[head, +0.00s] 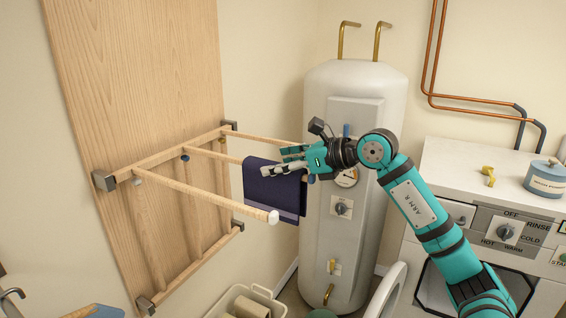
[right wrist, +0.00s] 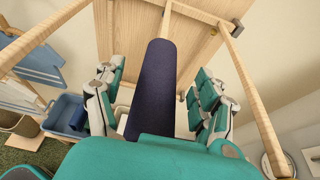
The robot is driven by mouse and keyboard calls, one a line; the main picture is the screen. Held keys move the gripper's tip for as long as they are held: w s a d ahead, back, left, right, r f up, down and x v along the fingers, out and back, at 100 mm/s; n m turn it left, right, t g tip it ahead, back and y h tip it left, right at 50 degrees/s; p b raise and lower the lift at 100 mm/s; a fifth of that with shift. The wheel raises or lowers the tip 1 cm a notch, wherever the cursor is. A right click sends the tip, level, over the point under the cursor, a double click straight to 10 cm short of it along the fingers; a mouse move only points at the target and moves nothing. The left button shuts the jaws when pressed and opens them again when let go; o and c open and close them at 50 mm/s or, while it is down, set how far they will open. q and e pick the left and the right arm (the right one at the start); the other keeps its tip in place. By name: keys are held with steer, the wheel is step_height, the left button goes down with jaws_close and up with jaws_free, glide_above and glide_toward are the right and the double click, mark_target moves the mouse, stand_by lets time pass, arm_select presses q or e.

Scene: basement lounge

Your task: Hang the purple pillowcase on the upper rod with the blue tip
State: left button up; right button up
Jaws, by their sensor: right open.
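The purple pillowcase (head: 275,188) hangs folded over the middle rod (head: 215,155) of a wooden wall rack, near that rod's free end. A blue mark shows at this rod's wall end, and a small blue tip (head: 311,178) seems to show beside the cloth. My right gripper (head: 285,162) is at the cloth's upper edge, fingers apart. In the right wrist view the dark cloth (right wrist: 153,80) lies between the two open fingers (right wrist: 158,98), apparently touching neither. The cloth's far side is hidden. My left gripper is not in view.
The front rod (head: 200,192) has a white tip; another rod (head: 265,136) runs behind. A white boiler (head: 345,90) stands close behind my right gripper. A washing machine (head: 480,170) is at right. A pale bin (head: 245,300) sits below the rack.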

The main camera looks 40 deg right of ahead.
steer(key=shift+s+d, duration=0.1)
steer(key=v, duration=1.2)
